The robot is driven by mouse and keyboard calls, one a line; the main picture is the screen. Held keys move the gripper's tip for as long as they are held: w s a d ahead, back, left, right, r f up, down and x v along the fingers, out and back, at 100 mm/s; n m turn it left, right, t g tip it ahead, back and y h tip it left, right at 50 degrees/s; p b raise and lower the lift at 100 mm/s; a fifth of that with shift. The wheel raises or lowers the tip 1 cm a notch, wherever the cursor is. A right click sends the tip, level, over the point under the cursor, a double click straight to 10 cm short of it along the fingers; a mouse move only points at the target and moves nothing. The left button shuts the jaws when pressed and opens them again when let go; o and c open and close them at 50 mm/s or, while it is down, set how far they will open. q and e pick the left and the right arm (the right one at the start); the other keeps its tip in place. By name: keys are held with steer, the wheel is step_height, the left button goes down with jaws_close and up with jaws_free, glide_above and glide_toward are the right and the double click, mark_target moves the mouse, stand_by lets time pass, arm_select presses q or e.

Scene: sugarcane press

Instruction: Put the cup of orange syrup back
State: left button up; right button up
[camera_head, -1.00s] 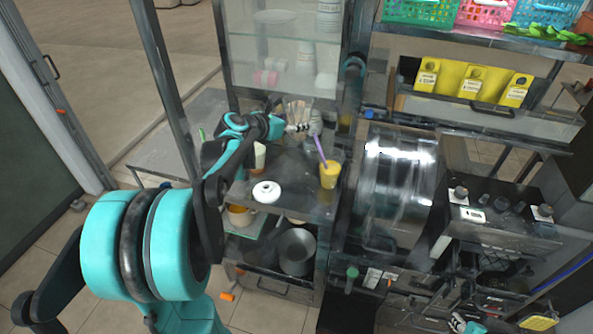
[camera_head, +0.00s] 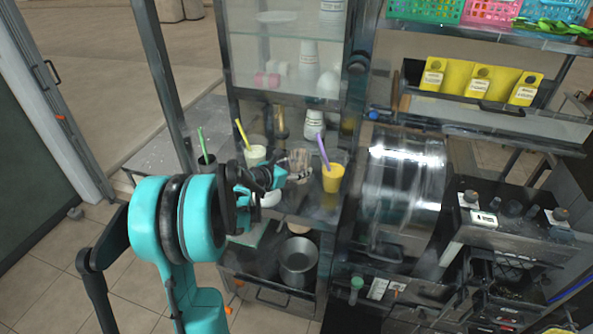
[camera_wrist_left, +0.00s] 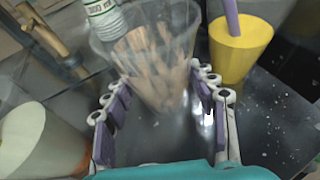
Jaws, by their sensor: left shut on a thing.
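The cup of orange syrup (camera_head: 333,179), with a purple straw, stands upright on the dark metal counter (camera_head: 318,209). It also shows at the upper right of the left wrist view (camera_wrist_left: 240,50). My left gripper (camera_head: 281,177) is left of it and apart from it. In the left wrist view my left gripper (camera_wrist_left: 163,103) is shut around a clear cup with brownish, stick-like contents (camera_wrist_left: 160,55). This clear cup also shows in the head view (camera_head: 299,163). My right gripper is not in view.
A pale cup with a yellow straw (camera_head: 255,155) and a dark cup with a green straw (camera_head: 206,161) stand left on the counter. A white labelled cup (camera_head: 313,124) is behind. A shiny metal drum (camera_head: 402,185) borders the right side.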

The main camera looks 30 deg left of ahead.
arm_select(q)
steer(key=shift+r, duration=0.1)
steer(key=o, duration=0.7)
steer(key=shift+f, duration=0.2)
steer(key=o, duration=0.5)
steer(key=shift+c, duration=0.2)
steer(key=shift+r, duration=0.15)
